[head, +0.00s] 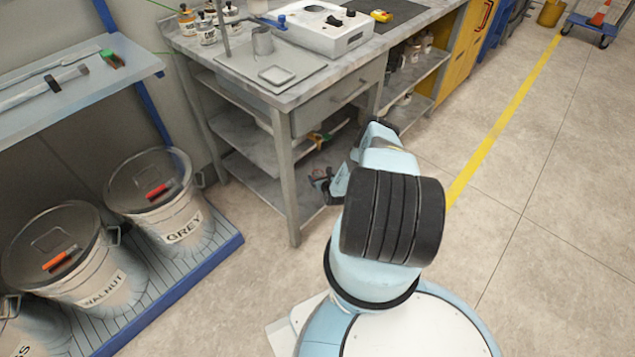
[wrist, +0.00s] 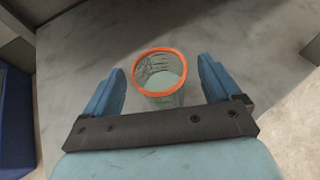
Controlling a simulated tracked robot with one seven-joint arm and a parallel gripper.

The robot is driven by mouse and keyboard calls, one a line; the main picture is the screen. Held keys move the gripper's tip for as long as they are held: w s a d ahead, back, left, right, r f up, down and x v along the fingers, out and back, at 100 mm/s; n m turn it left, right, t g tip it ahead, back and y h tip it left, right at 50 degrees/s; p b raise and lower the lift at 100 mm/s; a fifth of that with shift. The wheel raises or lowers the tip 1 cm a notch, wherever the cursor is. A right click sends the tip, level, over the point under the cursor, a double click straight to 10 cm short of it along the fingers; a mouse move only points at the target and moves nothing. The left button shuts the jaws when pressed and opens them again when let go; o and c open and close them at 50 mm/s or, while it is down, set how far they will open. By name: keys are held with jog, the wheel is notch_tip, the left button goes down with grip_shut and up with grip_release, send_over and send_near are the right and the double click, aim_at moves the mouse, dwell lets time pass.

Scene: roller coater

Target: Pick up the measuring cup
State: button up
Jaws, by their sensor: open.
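The measuring cup (wrist: 161,93) is a clear, greyish cup with an orange rim. In the wrist view it stands on a grey stone-like surface (wrist: 240,45), seen from above with its mouth open. My gripper (wrist: 161,67) is open, with one blue finger to the left of the cup and one to the right. There are gaps between the cup and both fingers in the picture; I cannot tell how far above or below the rim the fingertips are. In the head view my arm reaches toward the workbench's lower shelves, and I cannot make out the cup there.
The workbench (head: 355,72) has a leg (head: 287,180) close to my arm and lower shelves (head: 262,180). Lidded buckets (head: 160,205) stand on a blue-edged platform at left. A blue object (wrist: 15,125) is at the wrist view's left edge. The floor (head: 560,200) at right is clear.

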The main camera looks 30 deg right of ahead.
aim_at(316, 173)
jog(key=x, duration=0.3)
jog(key=shift+a+f, duration=0.15)
jog(key=shift+f, duration=0.05)
jog(key=shift+x, duration=0.8)
jog(key=shift+c, duration=0.5)
jog(key=c, duration=1.1)
